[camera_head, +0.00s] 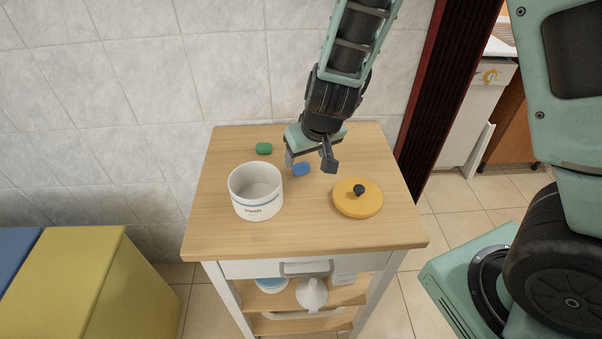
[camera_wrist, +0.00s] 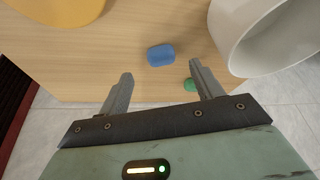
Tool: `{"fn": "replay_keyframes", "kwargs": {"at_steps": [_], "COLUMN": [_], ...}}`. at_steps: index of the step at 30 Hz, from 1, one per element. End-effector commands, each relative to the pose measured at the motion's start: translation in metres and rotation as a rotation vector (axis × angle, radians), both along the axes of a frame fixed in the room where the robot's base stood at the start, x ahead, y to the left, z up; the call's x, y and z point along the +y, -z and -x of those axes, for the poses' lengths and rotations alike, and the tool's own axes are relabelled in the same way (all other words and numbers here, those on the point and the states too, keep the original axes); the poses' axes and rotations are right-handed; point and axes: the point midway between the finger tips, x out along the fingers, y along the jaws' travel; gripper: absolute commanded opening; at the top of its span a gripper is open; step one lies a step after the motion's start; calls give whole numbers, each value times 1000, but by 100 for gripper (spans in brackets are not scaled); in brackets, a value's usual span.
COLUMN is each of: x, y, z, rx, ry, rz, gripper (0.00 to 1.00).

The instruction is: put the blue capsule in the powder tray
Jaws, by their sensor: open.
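The blue capsule (camera_head: 301,169) lies on the wooden top of a small cart, and it also shows in the wrist view (camera_wrist: 161,55). My gripper (camera_head: 308,163) is open and empty, close to the capsule. In the wrist view my gripper's fingertips (camera_wrist: 160,71) stand apart, with the capsule just beyond the gap between them. A round white open tub (camera_head: 255,190) with a blue stripe and dark lettering stands left of the capsule. It is the only open container on the top, and its inside looks empty. Its rim also shows in the wrist view (camera_wrist: 232,58).
A green capsule (camera_head: 264,148) lies behind the tub, near the wall. A round yellow lid (camera_head: 358,199) with a black knob lies right of the blue capsule. The front of the wooden top (camera_head: 300,236) is clear. A yellow box (camera_head: 70,280) stands at the lower left.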

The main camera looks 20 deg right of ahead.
Motion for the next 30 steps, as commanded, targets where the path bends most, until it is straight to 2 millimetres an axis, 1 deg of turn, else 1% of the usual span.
{"fn": "replay_keyframes", "kwargs": {"at_steps": [10, 13, 20, 23, 24, 25, 26, 28, 29, 30], "x": [2, 3, 4, 4, 4, 4, 4, 4, 4, 4], "y": [42, 47, 47, 47, 47, 47, 47, 47, 47, 47], "z": [-18, -21, -21, -21, -21, -21, -21, -21, -21, -21], "rx": [2, 0, -1, 0, 0, 0, 0, 0, 0, 0], "ry": [3, 1, 0, 0, 0, 0, 0, 0, 0, 0], "rz": [0, 0, 0, 0, 0, 0, 0, 0, 0, 0], "gripper": [65, 65, 65, 40, 29, 21, 18, 18, 14, 14]}}
